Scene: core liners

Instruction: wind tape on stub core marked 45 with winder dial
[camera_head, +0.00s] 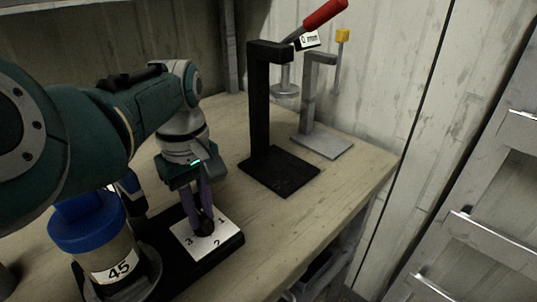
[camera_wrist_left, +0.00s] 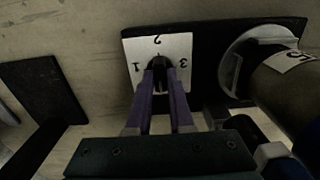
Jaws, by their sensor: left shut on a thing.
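The stub core marked 45 (camera_head: 112,255) stands upright at the lower left of the head view, with a blue band (camera_head: 86,222) around its top. It also shows at the right of the left wrist view (camera_wrist_left: 285,85). Beside it is the winder's white dial plate (camera_head: 185,238) with the numbers 1, 2 and 3, on a black base (camera_head: 232,243). My left gripper (camera_head: 205,226) points down and is shut on the black dial knob (camera_wrist_left: 159,66) at the plate's middle. The knob's pointer is largely hidden by the fingers. My right gripper is not in view.
A black press stand (camera_head: 260,110) with a red handle (camera_head: 324,14) and a small tag stands behind the winder. A grey stand (camera_head: 309,100) with a yellow-tipped lever is farther back. The bench (camera_head: 290,222) is clear toward its right edge. Metal shelving is at the right.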

